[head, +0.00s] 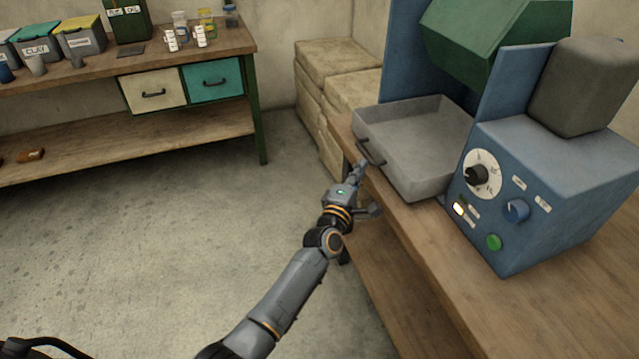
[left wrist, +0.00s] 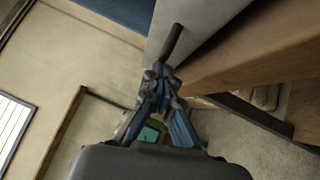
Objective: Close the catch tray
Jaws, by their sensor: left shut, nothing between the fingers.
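The catch tray (head: 415,145) is a grey open metal tray at the front of the blue machine. It is pulled out over the bench and looks empty. Its dark handle (head: 370,152) is on its left front face; in the left wrist view the handle (left wrist: 172,43) shows as a dark bar just beyond the fingertips. My left gripper (head: 360,168) is at the tray's front, close to the handle. Its fingers are shut with nothing between them. I cannot tell whether the fingertips touch the handle. My right gripper is not in view.
The blue machine (head: 550,185) with a dial, knob and green button stands on the wooden bench (head: 425,270). Pale stacked blocks (head: 340,65) stand behind the tray. A workbench (head: 215,45) with bins and drawers is at the back left. The floor between is clear.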

